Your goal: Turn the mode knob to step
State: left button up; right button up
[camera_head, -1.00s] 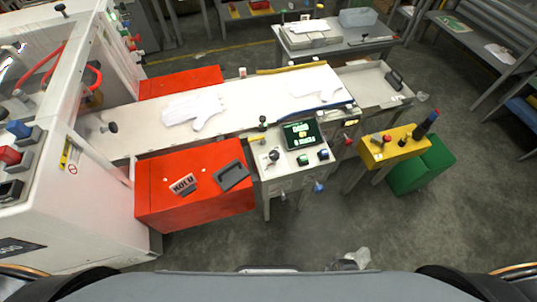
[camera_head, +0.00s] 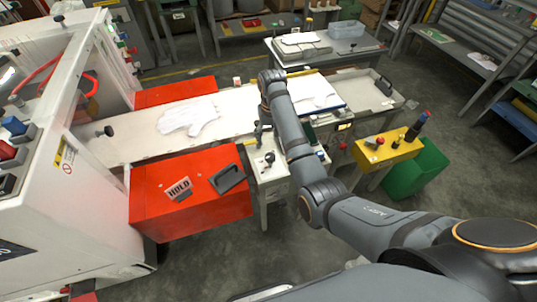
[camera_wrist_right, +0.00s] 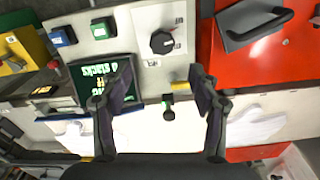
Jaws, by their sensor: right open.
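The mode knob looks to be the round black knob (camera_wrist_right: 162,42) on a white plate with small marks, at the top middle of the right wrist view. In the head view it shows (camera_head: 269,157) on the white control panel (camera_head: 267,172). The marks around it are too small to read. My right gripper (camera_wrist_right: 160,88) is open and empty above the panel, its two fingers apart. The knob lies beyond the fingertips in the wrist view, between their lines, and they seem not to touch it. In the head view the gripper (camera_head: 263,132) is partly hidden. My left gripper is not in view.
A dark screen with green text (camera_wrist_right: 100,75), a blue button (camera_wrist_right: 63,36) and a green button (camera_wrist_right: 101,28) sit beside the knob. A small upright black-and-green control (camera_wrist_right: 168,110) stands near the fingers.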

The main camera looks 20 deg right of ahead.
aim_at(270, 155)
notch_tip(270, 155, down, 10)
jog(key=shift+w+a+r+p, duration=0.15)
jog(key=shift+r+p, duration=0.1)
jog(key=shift+p, duration=0.15)
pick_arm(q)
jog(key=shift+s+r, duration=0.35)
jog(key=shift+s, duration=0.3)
pick_arm(e)
jog(key=shift+c, duration=0.5)
jog(key=c, duration=1.1)
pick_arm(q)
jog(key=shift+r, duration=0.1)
